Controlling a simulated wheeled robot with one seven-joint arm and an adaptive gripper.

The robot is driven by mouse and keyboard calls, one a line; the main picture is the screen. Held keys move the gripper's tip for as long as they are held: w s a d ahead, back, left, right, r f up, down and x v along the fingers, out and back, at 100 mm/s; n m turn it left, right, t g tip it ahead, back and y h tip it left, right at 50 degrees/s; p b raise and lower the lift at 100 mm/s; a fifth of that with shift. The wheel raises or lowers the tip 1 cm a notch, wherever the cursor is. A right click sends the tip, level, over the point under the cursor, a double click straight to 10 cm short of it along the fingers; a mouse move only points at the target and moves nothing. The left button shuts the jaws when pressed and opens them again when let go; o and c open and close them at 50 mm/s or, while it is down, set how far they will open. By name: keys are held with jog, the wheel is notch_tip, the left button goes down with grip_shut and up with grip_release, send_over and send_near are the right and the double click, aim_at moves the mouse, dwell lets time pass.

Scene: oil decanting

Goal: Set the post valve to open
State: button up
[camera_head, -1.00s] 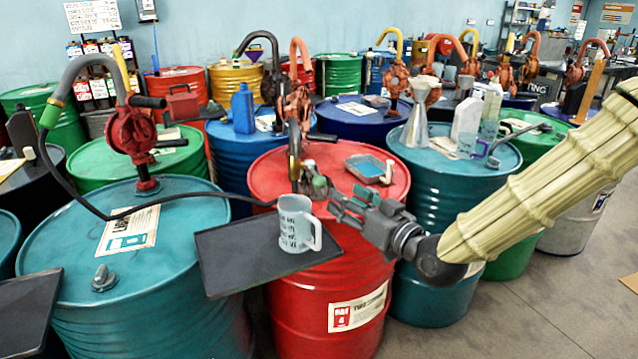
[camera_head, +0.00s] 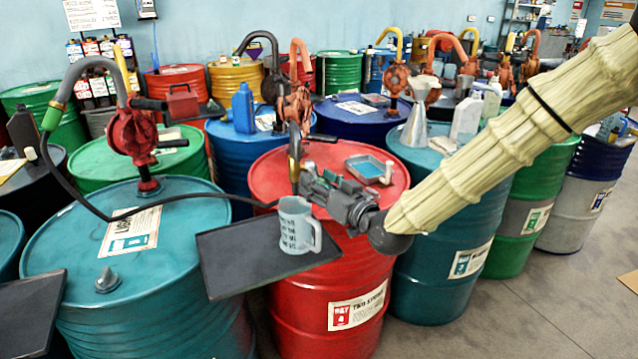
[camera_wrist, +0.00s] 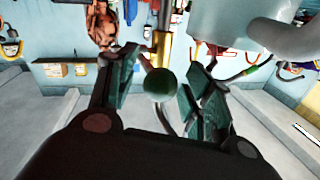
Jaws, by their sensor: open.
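A post with a brass-coloured lower part (camera_head: 294,155) stands by the red drum's pump. In the wrist view the brass part (camera_wrist: 161,47) has a lever ending in a round green knob (camera_wrist: 160,85). My gripper (camera_wrist: 158,80) is open, with one finger on each side of the knob; I cannot tell if either touches it. In the head view my gripper (camera_head: 308,178) is at the post, just above and behind the mug, and covers the knob. The lever's exact setting is unclear.
A grey-white mug (camera_head: 296,232) stands on a dark tray (camera_head: 228,262) and fills the wrist view's upper right (camera_wrist: 225,30). A blue-filled pan (camera_head: 369,167) lies on the red drum (camera_head: 330,310). A black hose (camera_head: 80,200) runs from the left pump (camera_head: 133,135).

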grip_shut()
jog(key=shift+r, duration=0.1)
